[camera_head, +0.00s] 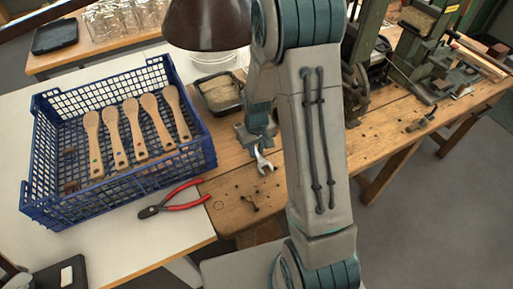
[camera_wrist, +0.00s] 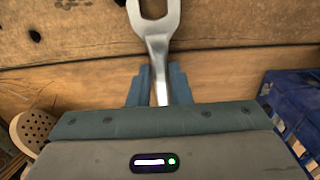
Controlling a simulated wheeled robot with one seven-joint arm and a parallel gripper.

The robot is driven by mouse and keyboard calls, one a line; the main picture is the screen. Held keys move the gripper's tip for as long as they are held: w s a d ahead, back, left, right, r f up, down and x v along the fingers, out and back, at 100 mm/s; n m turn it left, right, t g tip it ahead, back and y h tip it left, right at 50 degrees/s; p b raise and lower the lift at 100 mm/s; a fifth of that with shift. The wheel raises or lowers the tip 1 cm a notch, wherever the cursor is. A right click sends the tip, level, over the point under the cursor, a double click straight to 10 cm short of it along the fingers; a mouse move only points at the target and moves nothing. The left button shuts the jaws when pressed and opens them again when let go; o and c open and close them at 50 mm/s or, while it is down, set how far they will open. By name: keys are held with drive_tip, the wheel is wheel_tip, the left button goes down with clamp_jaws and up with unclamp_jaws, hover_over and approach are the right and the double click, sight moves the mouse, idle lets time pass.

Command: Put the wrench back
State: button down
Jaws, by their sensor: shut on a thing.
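The wrench (camera_head: 263,161) is silver, with an open-ended head that points away from my gripper. It also shows in the wrist view (camera_wrist: 157,38), its shaft running between my fingers. My gripper (camera_head: 257,137) is shut on the wrench shaft, over the wooden workbench (camera_head: 240,184) near its front edge. In the wrist view my fingertips (camera_wrist: 158,80) are on both sides of the shaft. The handle's far end is hidden by my gripper. I cannot tell how high the wrench is above the bench.
A blue crate (camera_head: 201,155) holds several wooden brush handles on the white table at left. Red-handled pliers (camera_head: 180,200) lie beside it. A black tray (camera_head: 222,94) with bristles sits behind my gripper. Green machines (camera_head: 425,45) stand at right. A brown lamp shade (camera_head: 207,25) hangs above.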

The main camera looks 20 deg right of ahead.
sight(257, 152)
drive_tip(key=shift+f, duration=0.15)
drive_tip(key=c, duration=1.3)
unclamp_jaws()
drive_tip(key=shift+c, duration=0.2)
wheel_tip(257, 152, up, 8)
drive_tip(key=shift+f, duration=0.1)
drive_tip(key=s+r+m+t, duration=0.2)
drive_tip(key=s+r+t, duration=0.1)
drive_tip(key=s+r, duration=1.1)
drive_tip(key=s, duration=0.3)
drive_tip(key=shift+s+a+r, duration=0.15)
drive_tip(key=shift+a+r, duration=0.15)
drive_tip(key=shift+r, duration=0.05)
